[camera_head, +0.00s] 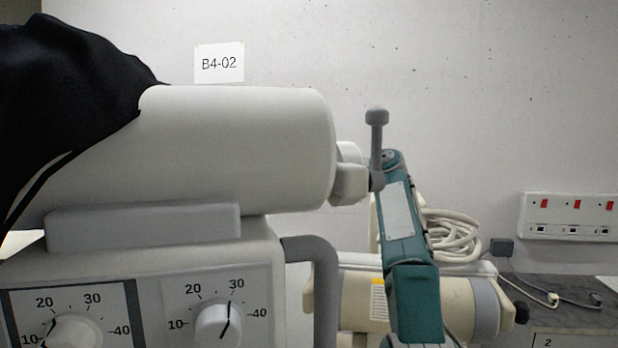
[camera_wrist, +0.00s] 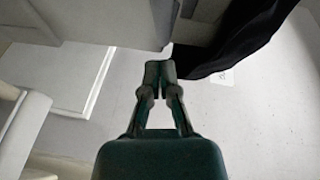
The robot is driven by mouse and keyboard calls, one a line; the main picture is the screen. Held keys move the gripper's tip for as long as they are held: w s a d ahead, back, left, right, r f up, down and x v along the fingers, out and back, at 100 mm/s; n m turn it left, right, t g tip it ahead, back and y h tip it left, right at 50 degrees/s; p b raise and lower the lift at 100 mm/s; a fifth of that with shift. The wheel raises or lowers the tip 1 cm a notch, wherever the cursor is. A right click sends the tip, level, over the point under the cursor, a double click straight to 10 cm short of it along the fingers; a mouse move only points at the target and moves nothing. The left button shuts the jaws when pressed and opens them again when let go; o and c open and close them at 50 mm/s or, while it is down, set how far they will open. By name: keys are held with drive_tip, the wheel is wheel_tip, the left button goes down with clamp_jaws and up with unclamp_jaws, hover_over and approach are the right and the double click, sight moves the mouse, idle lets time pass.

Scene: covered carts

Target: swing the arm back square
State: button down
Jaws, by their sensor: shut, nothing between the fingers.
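A thick white cylinder-shaped arm (camera_head: 235,150) lies across the top of a cart body (camera_head: 150,262). Its left part is under a black cover (camera_head: 70,75). A grey fitting with an upright T-shaped handle (camera_head: 376,118) sticks out at its right end. My gripper (camera_wrist: 160,72) is shut and empty in the wrist view, its tips just below a pale grey edge and beside black cloth (camera_wrist: 235,42). I cannot tell whether the tips touch anything. In the head view my teal arm rises right of the cylinder; my gripper is not visible there.
The cart front has two dials (camera_head: 218,325) and a grey side rail (camera_head: 322,285). Behind stands a second cream cylinder (camera_head: 365,303) with coiled hose (camera_head: 452,236). A socket panel (camera_head: 570,216) is on the right wall, above a dark bench (camera_head: 565,300). A "B4-02" label (camera_head: 219,63) hangs behind.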

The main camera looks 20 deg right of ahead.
drive_tip(key=shift+a+f, duration=0.15)
drive_tip(key=shift+a, duration=0.9)
drive_tip(key=shift+a+f, duration=0.1)
drive_tip(key=shift+a, duration=0.95)
drive_tip(key=shift+a, duration=0.15)
drive_tip(key=shift+a, duration=0.1)
